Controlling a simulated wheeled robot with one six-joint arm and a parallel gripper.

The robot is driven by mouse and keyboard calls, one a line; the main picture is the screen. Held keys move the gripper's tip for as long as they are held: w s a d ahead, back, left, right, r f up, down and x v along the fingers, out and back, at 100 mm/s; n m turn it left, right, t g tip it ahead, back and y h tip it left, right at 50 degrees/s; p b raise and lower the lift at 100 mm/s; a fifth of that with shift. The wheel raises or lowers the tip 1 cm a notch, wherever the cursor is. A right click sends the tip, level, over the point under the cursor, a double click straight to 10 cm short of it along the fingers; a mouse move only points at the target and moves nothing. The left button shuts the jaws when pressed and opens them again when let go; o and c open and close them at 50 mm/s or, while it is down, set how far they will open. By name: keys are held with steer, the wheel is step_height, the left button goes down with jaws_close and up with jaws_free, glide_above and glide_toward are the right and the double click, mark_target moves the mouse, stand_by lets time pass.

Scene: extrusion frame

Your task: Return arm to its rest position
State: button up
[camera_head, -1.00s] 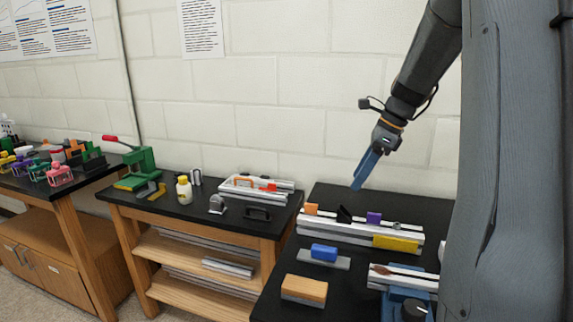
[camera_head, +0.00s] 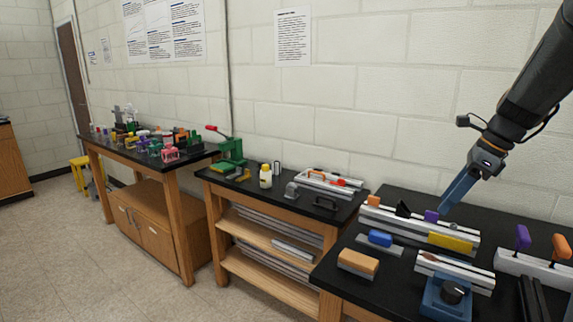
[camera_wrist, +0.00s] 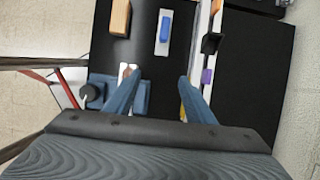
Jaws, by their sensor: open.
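My gripper (camera_head: 447,205) hangs from my dark arm at the right of the head view, its blue fingers pointing down and left above the black bench top (camera_head: 400,262). In the wrist view, the two blue fingers of my gripper (camera_wrist: 155,82) stand well apart with nothing between them. Below them are a blue block on a grey plate (camera_wrist: 165,32), an orange-tan block (camera_wrist: 120,18) and part of a blue device with a dark knob (camera_wrist: 95,92). In the head view the fingers overlap and their gap is hidden.
An aluminium extrusion (camera_head: 410,222) with a yellow block (camera_head: 450,243) and several small parts lies below my gripper. The blue knobbed device (camera_head: 447,297) stands at the front. A middle bench (camera_head: 285,206) and a far bench (camera_head: 150,155) hold tools. Open floor (camera_head: 90,240) lies left.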

steer(key=s+a+f+n, duration=0.1)
steer(key=a+n, duration=0.1)
steer(key=s+a+f+n, duration=0.1)
steer(key=a+f+n, duration=0.1)
steer(key=s+a+f+n+g+h, duration=0.1)
steer(key=a, duration=0.2)
steer(key=shift+s+a+f+n, duration=0.1)
steer(key=shift+s+f+n, duration=0.1)
steer(key=shift+s+n, duration=0.15)
steer(key=s+a+f+n+h, duration=0.1)
steer(key=s+a+f+n, duration=0.4)
steer(key=s+n, duration=0.3)
steer(key=s+a+f+n+h, duration=0.1)
steer(key=s+a+f+n, duration=0.4)
steer(key=s+a+n, duration=0.3)
steer(key=n, duration=0.3)
steer(key=shift+s+a+h, duration=0.25)
steer(key=shift+a+h, duration=0.05)
steer(key=shift+h, duration=0.1)
